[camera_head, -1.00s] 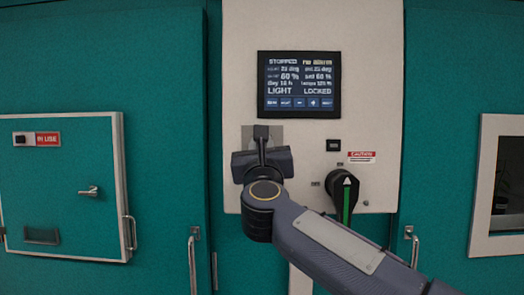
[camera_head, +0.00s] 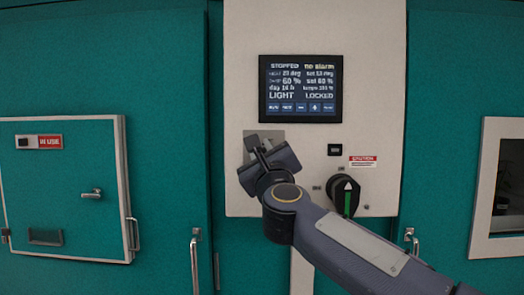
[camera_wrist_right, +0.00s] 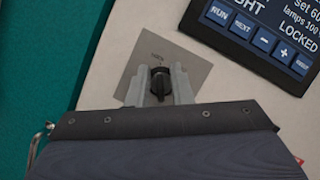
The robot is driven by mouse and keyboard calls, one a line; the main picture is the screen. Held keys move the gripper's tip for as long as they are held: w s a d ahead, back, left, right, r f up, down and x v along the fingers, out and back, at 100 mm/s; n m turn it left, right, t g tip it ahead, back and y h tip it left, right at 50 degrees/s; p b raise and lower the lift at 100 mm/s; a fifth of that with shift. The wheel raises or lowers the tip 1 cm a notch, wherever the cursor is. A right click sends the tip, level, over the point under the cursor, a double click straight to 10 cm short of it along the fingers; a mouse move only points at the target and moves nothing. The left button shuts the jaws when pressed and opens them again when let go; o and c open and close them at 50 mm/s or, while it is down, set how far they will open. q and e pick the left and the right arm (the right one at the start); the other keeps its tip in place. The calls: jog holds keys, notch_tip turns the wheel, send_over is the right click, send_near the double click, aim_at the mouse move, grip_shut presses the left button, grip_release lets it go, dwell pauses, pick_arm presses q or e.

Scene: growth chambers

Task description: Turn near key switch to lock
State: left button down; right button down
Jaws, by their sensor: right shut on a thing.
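The key switch (camera_wrist_right: 160,82) is a black knob on a square grey metal plate (camera_wrist_right: 190,68), below the control screen on the pale panel. My right gripper (camera_wrist_right: 160,88) is shut on the knob, one finger on each side of it in the right wrist view. In the head view my right gripper (camera_head: 258,147) covers the knob and most of the plate, and its hand is tilted. The screen (camera_head: 300,88) reads "STOPPED", "no alarm", "LIGHT" and "LOCKED". My left gripper is not in view.
A black rotary handle with a green stripe (camera_head: 345,196) sits right of my right arm, under a red and white caution label (camera_head: 363,161). A teal door with an in-use sign (camera_head: 38,142) is at the left. A window (camera_head: 503,185) is at the right edge.

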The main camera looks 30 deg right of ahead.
jog(key=shift+f, duration=0.1)
jog(key=c, duration=1.6)
grip_release()
jog(key=shift+s, duration=0.1)
jog(key=shift+s+a+f, duration=0.15)
jog(key=shift+s+a, duration=0.05)
jog(key=shift+s, duration=0.1)
jog(key=b+v, duration=0.2)
jog(key=v, duration=0.5)
jog(key=shift+d, duration=0.1)
